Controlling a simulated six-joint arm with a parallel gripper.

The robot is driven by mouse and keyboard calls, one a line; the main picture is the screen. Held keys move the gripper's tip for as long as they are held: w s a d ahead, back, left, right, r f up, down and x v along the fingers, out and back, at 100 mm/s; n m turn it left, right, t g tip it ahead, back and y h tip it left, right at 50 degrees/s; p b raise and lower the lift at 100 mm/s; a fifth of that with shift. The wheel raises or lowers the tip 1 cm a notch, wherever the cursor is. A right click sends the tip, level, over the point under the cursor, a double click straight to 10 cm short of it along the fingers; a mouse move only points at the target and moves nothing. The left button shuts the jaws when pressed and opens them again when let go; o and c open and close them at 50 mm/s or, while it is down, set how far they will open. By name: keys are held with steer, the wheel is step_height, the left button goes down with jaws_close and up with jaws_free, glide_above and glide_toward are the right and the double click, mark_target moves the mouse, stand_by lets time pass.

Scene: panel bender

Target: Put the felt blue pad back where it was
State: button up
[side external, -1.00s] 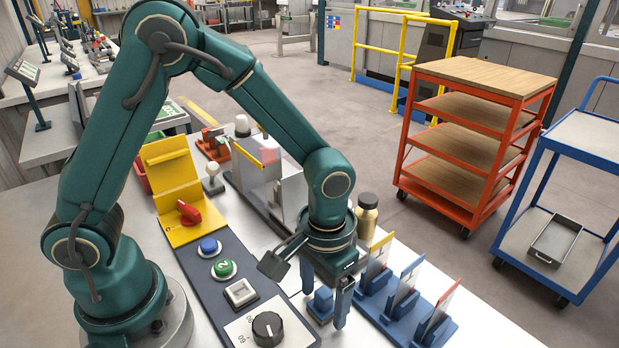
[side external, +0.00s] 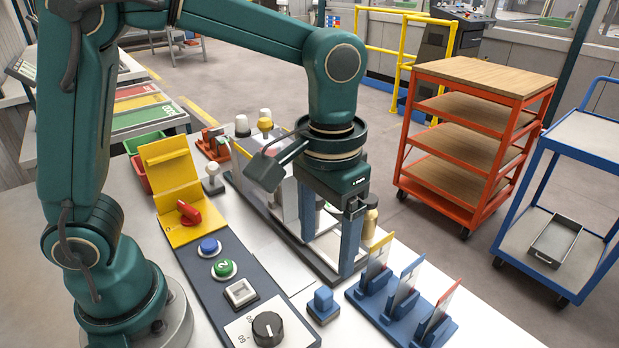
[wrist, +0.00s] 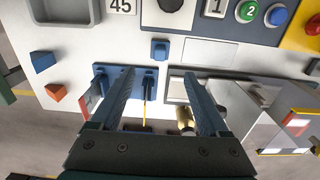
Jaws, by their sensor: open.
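A small blue block (side external: 323,302), which looks like the felt blue pad, sits on the table between the dark control panel and the blue card rack. It also shows in the wrist view (wrist: 160,50), ahead of my fingertips and clear of them. I cannot make out its felt surface. My gripper (side external: 328,260) points down, open, above and behind the blue block in the side view. Both fingers show apart in the wrist view (wrist: 159,76), with nothing held between them.
The blue card rack (side external: 390,318) with upright cards stands right of the block. A gold-capped bottle (side external: 370,214) and a grey machine stand close behind my gripper. The dark panel (side external: 207,249) carries buttons and a dial. An orange block (wrist: 55,92) lies beyond the rack.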

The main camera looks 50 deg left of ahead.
steer(key=s+a+r+t, duration=0.3)
steer(key=s+a+t, duration=0.2)
steer(key=s+a, duration=0.2)
steer(key=shift+s+a+t, duration=0.3)
steer(key=shift+s+a, duration=0.05)
steer(key=shift+a, duration=0.65)
